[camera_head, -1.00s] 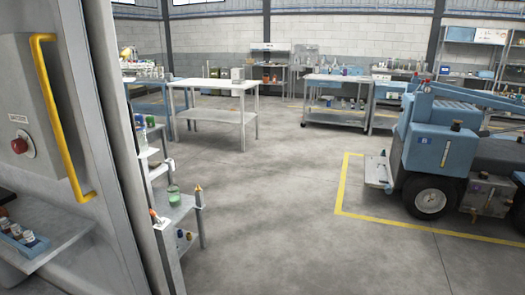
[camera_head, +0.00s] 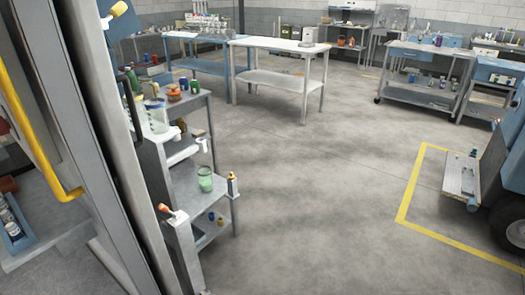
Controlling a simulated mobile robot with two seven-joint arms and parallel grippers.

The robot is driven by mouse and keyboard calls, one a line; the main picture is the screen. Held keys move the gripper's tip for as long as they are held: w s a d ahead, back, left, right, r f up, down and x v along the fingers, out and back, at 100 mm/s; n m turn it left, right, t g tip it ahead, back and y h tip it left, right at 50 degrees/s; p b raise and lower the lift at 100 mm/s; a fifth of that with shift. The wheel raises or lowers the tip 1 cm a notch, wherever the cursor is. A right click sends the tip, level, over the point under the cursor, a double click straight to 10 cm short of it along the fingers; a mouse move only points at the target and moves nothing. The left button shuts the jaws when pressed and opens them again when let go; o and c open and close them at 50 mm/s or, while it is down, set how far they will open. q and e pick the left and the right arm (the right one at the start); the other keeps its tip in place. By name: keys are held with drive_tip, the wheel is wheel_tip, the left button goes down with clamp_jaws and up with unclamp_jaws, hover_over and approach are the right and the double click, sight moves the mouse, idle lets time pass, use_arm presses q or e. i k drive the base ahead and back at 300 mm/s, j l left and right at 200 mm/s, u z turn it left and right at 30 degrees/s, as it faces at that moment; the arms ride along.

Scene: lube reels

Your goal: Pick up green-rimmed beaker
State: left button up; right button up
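A beaker or jar with green on it (camera_head: 205,179) stands upright on a grey shelf of the metal rack left of centre. It looks green in its body and around its top; whether the green is rim or contents is hard to tell at this size. A larger clear beaker (camera_head: 157,116) stands higher on the same rack, partly behind the grey panel edge; its rim colour is not clear. Neither of my grippers is in view.
A tall grey cabinet side (camera_head: 100,150) with a yellow handle (camera_head: 35,135) fills the left. A white-topped table (camera_head: 280,45) stands behind. A blue vehicle (camera_head: 495,190) is at the right, by yellow floor lines (camera_head: 405,208). Open floor (camera_head: 320,190) lies between.

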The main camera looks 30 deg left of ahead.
sight(206, 180)
drive_tip(key=i+u, duration=0.15)
drive_tip(key=i, duration=0.5)
drive_tip(key=i+l+u, duration=0.1)
drive_tip(key=i, duration=0.55)
drive_tip(key=i+u, duration=0.55)
drive_tip(key=u, duration=0.2)
drive_tip(key=i+l+u, duration=0.2)
drive_tip(key=u, duration=0.2)
drive_tip(key=i+u, duration=0.2)
drive_tip(key=u, duration=0.2)
drive_tip(key=i+l+u, duration=0.15)
drive_tip(key=u, duration=0.25)
drive_tip(key=i+l+u, duration=0.2)
drive_tip(key=u, duration=0.25)
